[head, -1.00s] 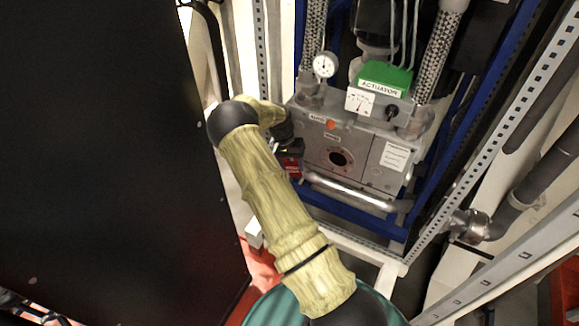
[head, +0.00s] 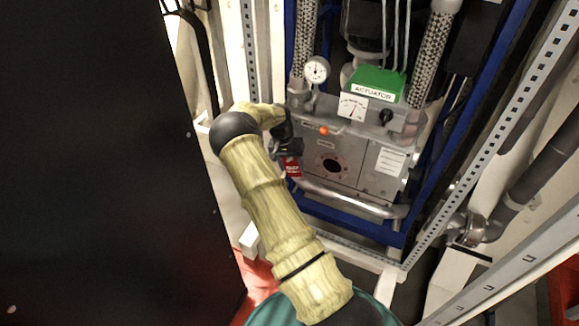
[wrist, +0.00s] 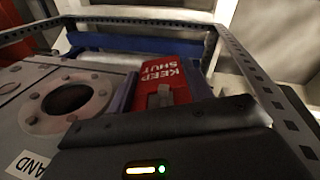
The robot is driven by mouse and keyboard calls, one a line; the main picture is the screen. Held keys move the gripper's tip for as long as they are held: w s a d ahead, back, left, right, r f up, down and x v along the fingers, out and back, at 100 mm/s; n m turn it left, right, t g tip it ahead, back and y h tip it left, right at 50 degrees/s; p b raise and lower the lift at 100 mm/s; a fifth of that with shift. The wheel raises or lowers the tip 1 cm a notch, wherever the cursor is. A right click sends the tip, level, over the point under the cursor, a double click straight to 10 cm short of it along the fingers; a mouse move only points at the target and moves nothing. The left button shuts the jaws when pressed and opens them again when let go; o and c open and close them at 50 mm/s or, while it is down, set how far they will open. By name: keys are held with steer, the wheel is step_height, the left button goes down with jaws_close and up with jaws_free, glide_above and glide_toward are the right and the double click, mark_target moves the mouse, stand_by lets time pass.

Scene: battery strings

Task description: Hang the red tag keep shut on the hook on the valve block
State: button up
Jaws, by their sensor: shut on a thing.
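The red tag (head: 292,167) shows in the head view at the left end of the valve block (head: 355,158), below my gripper (head: 290,150). In the wrist view the tag (wrist: 168,75) carries the white words KEEP SHUT, upside down in the picture. My gripper (wrist: 153,98) is shut on the tag, with one finger on each side of it. The valve block is a grey box with a dark round port and an orange spot on its front. I cannot make out the hook in either view; my gripper and arm cover part of the block's left side.
A silver bar (head: 350,200) runs along the block's lower front. A green actuator box (head: 377,84) and a round gauge (head: 316,70) sit on top. Perforated metal posts and blue rails frame the block. A large black panel (head: 90,170) fills the left side.

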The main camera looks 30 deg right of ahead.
steer(key=shift+w+d+f, duration=0.2)
steer(key=shift+d, duration=0.15)
steer(key=shift+d+f, duration=0.1)
steer(key=shift+d, duration=0.15)
stand_by(0.3)
steer(key=o, duration=1.1)
steer(key=v, duration=0.5)
steer(key=p+v, duration=0.1)
steer(key=v, duration=0.2)
steer(key=shift+a, duration=0.3)
steer(key=shift+a+f, duration=0.1)
steer(key=shift+f, duration=0.05)
